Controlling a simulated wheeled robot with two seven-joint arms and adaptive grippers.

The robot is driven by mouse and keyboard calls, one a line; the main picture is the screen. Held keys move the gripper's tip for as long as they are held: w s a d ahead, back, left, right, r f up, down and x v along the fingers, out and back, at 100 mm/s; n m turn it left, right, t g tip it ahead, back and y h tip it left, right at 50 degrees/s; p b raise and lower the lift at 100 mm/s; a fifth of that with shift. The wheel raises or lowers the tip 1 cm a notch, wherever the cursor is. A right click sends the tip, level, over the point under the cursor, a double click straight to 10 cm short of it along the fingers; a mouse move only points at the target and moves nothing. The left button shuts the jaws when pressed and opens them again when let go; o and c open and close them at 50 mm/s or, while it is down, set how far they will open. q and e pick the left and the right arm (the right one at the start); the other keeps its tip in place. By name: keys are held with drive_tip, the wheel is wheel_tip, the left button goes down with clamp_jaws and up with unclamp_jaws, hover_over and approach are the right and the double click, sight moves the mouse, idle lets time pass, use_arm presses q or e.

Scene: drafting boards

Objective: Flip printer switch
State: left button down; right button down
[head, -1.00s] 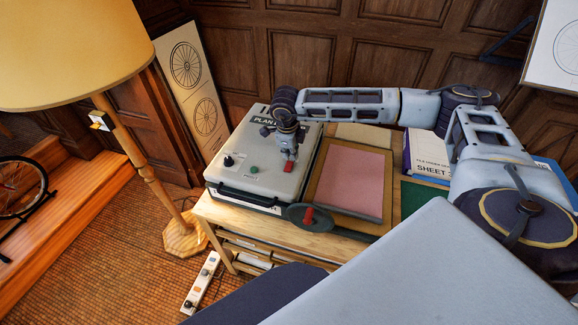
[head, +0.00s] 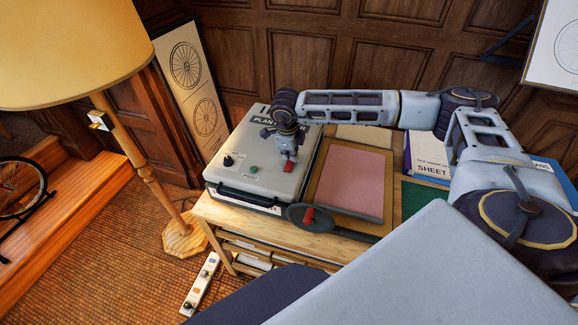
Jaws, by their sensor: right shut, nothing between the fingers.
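The plan printer (head: 236,150) is a pale grey box on the wooden table, with a black handle along its front edge. My left gripper is out of view.
A dark paddle-shaped tool with a red part (head: 309,216) lies at the table's front edge. A pink sheet on a brown board (head: 350,180) lies right of the printer. A floor lamp (head: 150,170) stands left, and a power strip (head: 201,284) is on the floor.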

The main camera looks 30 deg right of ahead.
sight(290, 162)
drive_tip(key=shift+f+b, duration=0.5)
drive_tip(key=shift+f, duration=0.1)
idle(0.7)
drive_tip(key=shift+r, duration=0.1)
drive_tip(key=shift+r+p, duration=1.6)
drive_tip(key=shift+r, duration=1.85)
drive_tip(key=shift+s, duration=0.1)
